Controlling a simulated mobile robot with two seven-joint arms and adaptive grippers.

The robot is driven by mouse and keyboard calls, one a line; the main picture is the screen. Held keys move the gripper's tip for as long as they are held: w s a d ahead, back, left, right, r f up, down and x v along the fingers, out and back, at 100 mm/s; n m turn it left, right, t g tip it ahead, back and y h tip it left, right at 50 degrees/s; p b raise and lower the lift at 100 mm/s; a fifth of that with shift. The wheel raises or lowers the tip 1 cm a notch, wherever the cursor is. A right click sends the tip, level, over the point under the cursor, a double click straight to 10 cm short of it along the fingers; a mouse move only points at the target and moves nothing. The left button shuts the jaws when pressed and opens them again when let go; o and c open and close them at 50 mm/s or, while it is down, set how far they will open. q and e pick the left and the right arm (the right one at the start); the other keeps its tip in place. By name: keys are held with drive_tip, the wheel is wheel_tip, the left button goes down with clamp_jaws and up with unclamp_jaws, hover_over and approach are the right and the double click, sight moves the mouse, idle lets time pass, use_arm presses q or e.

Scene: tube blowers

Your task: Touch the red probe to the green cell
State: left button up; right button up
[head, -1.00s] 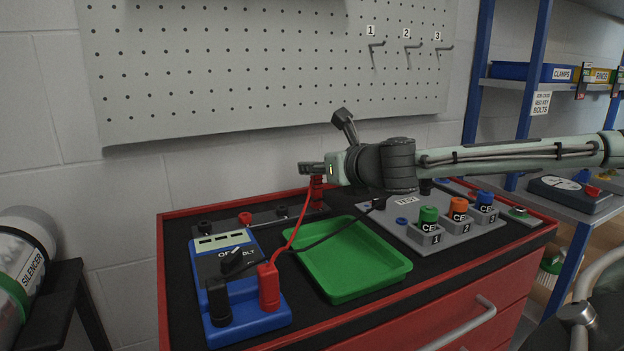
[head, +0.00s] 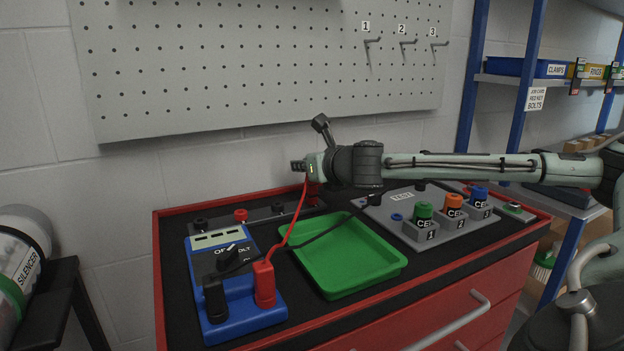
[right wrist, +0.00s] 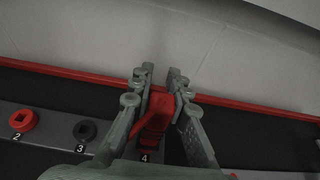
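The red probe (right wrist: 157,112) is between the fingers of my right gripper (right wrist: 161,70) in the right wrist view, above the rack slot marked 4. The fingers appear closed around it. In the head view my right gripper (head: 300,166) is over the back edge of the cabinet, and the red lead (head: 296,222) runs from it down to the blue meter (head: 240,285). The green cell (head: 423,212), marked 1, stands on the grey test board (head: 460,236), to the right of and apart from the gripper. My left gripper is not in view.
A green tray (head: 350,262) lies between meter and test board. A black probe (head: 375,200) stands at the board's left, its lead crossing the tray. Orange (head: 454,202) and blue (head: 479,194) cells stand beside the green one. A pegboard (head: 250,80) is behind.

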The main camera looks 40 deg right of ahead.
clamp_jaws()
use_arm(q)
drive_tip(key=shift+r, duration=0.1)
use_arm(e)
drive_tip(key=shift+r, duration=0.1)
